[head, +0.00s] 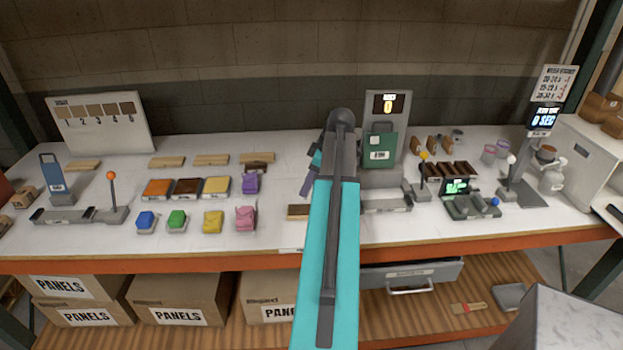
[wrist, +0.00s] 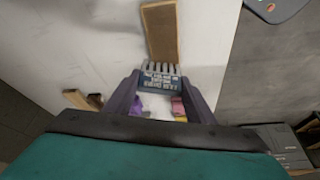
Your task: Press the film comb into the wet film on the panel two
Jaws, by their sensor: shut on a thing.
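My gripper (wrist: 160,103) is shut on the film comb (wrist: 162,78), a blue-grey block with pale teeth and raised marks. The teeth point at the near end of a wooden panel (wrist: 160,32); I cannot tell whether they touch it. This panel (head: 298,211) also shows in the head view, partly hidden by my arm. My gripper (head: 310,172) hangs over the table there, and the comb is mostly hidden. Other wooden panels lie along the back: one (head: 82,165), a second (head: 167,161), a third (head: 211,159). I cannot tell which is panel two or see any wet film.
Several coloured pouches, including a purple one (head: 250,183) and a pink one (head: 245,217), stand left of my arm. Orange, brown and yellow trays (head: 187,188) sit beyond them.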

